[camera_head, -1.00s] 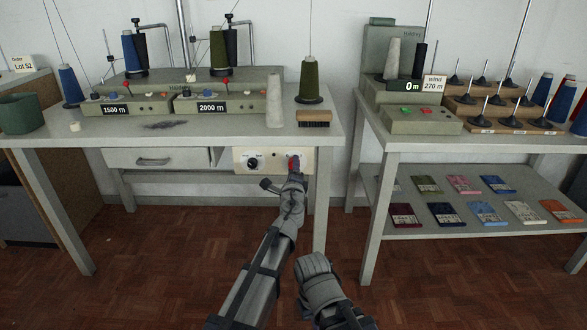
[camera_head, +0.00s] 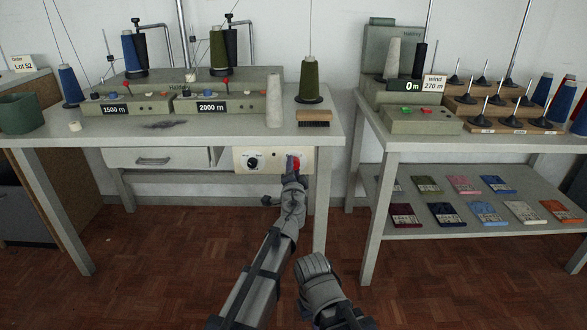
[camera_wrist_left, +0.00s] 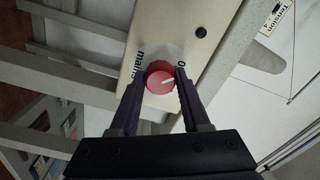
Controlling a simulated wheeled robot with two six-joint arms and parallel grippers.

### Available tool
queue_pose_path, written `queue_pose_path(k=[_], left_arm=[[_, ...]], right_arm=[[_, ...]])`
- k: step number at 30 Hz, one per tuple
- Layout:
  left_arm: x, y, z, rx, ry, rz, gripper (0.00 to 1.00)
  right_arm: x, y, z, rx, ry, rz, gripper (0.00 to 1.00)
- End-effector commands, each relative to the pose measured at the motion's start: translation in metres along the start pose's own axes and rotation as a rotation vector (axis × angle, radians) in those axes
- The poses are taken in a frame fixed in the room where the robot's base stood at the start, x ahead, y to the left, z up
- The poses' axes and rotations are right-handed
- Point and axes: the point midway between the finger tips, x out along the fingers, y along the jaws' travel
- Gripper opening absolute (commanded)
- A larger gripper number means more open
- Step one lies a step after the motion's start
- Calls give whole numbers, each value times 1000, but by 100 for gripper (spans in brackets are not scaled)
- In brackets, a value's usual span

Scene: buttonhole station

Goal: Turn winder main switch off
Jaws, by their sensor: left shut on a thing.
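The winder main switch is a round red knob (camera_head: 297,163) on the cream panel (camera_head: 272,152) under the left table's front edge. In the left wrist view the knob (camera_wrist_left: 159,78) sits between the two dark fingers of my left gripper (camera_wrist_left: 158,82), which is shut on it. A white mark on the knob points toward the right finger. The lettering "mains" is left of the knob and a partly covered "0" is on its right. In the head view my left gripper (camera_head: 292,165) partly hides the knob.
A black dial (camera_head: 252,163) is on the same panel, left of the knob. A drawer (camera_head: 158,158) is further left. The table leg (camera_head: 320,205) stands close to the right of my left arm. A brush (camera_head: 314,117) lies on the table above.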

Motion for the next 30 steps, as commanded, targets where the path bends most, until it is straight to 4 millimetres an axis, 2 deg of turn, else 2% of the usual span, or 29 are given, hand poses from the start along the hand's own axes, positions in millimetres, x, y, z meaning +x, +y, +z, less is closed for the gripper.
queue_pose_path(k=[20, 21, 28, 30], left_arm=[[-1, 0, 0, -52, -2, 0, 0], [-1, 0, 0, -51, -2, 0, 51], [0, 0, 0, -50, -1, 0, 77], [0, 0, 0, -49, -1, 0, 77]], right_arm=[[0, 0, 0, 0, 0, 0, 0], [0, 0, 0, 0, 0, 0, 0], [0, 0, 0, 0, 0, 0, 0], [0, 0, 0, 0, 0, 0, 0]])
